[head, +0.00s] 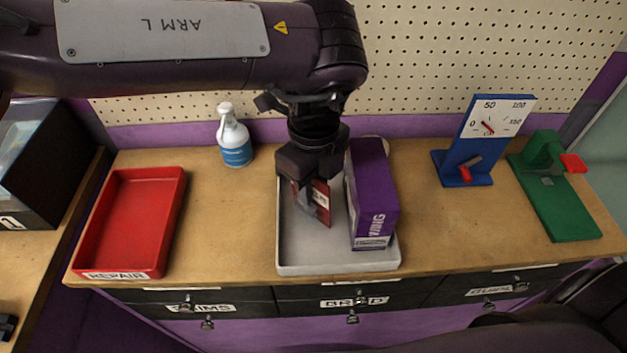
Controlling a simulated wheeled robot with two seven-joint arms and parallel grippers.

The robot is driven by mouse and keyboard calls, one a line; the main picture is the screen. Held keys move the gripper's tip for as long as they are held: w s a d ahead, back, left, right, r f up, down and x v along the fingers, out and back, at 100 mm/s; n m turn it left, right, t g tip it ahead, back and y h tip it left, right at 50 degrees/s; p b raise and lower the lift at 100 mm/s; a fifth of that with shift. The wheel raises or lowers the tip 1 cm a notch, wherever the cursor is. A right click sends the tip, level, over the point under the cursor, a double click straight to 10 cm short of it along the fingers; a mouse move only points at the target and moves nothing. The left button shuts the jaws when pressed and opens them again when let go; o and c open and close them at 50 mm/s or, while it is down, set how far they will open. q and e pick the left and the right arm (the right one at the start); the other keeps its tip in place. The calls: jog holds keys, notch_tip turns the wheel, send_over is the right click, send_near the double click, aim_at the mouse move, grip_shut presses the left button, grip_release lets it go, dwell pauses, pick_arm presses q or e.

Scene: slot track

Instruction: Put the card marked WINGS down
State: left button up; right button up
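A red card (322,212) with a small pale label is held upright and a little tilted in my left gripper (309,198). The label's words are too small to read. The gripper points down over the left part of a grey tray (340,268), and its fingers hide part of the card. I cannot tell whether the card's lower edge touches the tray floor. A purple box (372,190) with WING on its side stands in the right part of the tray, just right of the gripper. My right gripper is not in view.
A red REPAIR tray (125,225) is empty at the left. A white and blue spray bottle (234,138) stands behind. A blue dial gauge (487,130) and a green tool (555,190) stand at the right. Bench space is bare between the trays and right of the grey one.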

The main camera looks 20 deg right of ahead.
pick_arm(q)
jog(key=shift+r, duration=0.1)
notch_tip(320, 180, up, 12)
dwell(0.6)
jog(key=shift+s, duration=0.1)
dwell(0.3)
